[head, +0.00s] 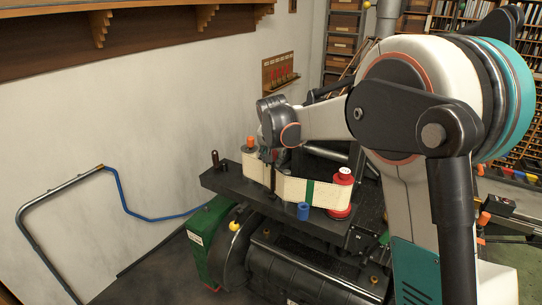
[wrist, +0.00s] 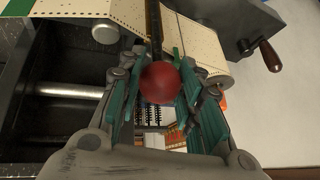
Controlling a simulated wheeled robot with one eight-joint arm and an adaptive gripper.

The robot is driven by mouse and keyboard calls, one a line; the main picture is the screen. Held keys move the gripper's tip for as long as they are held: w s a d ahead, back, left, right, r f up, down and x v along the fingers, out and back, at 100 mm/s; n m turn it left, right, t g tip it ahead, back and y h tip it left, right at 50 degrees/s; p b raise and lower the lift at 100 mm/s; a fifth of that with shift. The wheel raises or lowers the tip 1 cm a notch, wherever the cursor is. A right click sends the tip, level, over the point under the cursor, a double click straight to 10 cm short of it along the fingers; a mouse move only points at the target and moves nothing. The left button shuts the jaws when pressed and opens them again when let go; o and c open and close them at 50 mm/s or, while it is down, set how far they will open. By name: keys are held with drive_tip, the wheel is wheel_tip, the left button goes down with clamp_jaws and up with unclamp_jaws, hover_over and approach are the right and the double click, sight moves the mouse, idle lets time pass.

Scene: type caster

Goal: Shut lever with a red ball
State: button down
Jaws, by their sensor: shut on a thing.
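The red ball (wrist: 160,84) sits at the end of a dark lever rod (wrist: 155,32) in the wrist view. My gripper (wrist: 161,72) has its teal-padded fingers on both sides of the ball and is shut on it. In the head view my wrist is over the black machine (head: 232,186), close to the perforated paper tape. The ball cannot be made out in the head view, being hidden by my arm and wrist.
Cream paper tape (head: 322,194) with a green band runs to a red spool (head: 341,206). A blue cylinder (head: 303,211) stands in front. A crank with a wooden handle (wrist: 270,55) projects beside the tape. A wall rack (head: 280,74) hangs behind.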

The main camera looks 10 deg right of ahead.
drive_tip(key=shift+w+d, duration=0.1)
drive_tip(key=c, duration=1.5)
unclamp_jaws()
drive_tip(key=o, duration=0.4)
drive_tip(key=shift+w, duration=0.1)
drive_tip(key=v, duration=1.2)
